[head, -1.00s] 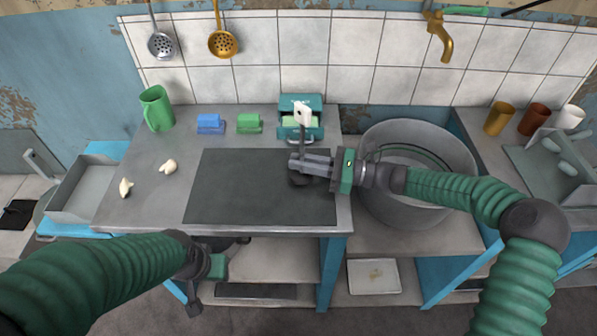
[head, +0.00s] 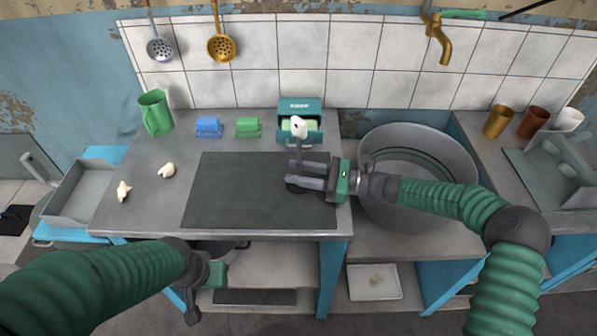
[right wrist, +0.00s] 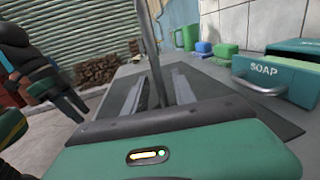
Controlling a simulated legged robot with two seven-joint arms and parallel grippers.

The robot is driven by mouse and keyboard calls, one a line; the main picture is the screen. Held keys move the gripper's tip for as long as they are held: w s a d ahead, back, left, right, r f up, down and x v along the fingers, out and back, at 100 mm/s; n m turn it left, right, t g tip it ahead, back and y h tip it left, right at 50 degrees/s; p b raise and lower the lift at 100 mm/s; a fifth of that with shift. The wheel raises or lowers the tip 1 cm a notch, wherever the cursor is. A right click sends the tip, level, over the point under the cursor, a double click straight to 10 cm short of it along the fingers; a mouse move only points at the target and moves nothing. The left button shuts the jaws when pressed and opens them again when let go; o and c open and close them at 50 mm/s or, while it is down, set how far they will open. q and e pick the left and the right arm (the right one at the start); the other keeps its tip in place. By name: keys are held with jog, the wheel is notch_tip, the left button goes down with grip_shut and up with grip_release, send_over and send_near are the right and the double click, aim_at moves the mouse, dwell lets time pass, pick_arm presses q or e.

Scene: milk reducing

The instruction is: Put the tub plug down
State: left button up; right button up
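The tub plug has a dark round base (head: 294,189), a thin grey rod and a pale ring-like top (head: 298,126). It stands nearly upright on the dark mat (head: 235,190), near the mat's right side. My right gripper (head: 292,173) reaches in from the right, with its fingers spread around the rod. In the right wrist view the rod (right wrist: 152,50) rises between the two parted fingers, with gaps beside it. The fingers partly hide the base. My left gripper (head: 205,285) is low at the table's front edge, and its fingers are unclear.
A teal soap box (head: 300,107) stands just behind the plug. A large grey tub (head: 455,160) lies right, under my right arm. Blue (head: 208,127) and green (head: 248,127) blocks, a green jug (head: 155,112) and two pale lumps are at left. The mat's left part is clear.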

jog(key=shift+s+a+f, duration=0.1)
jog(key=shift+s+f, duration=0.05)
jog(key=shift+f, duration=0.2)
jog(key=shift+r, duration=0.3)
jog(key=d, duration=0.5)
jog(key=s+d+p, duration=0.1)
jog(key=d, duration=0.1)
jog(key=shift+s+d+f, duration=0.1)
jog(key=shift+d, duration=0.3)
jog(key=shift+a, duration=0.1)
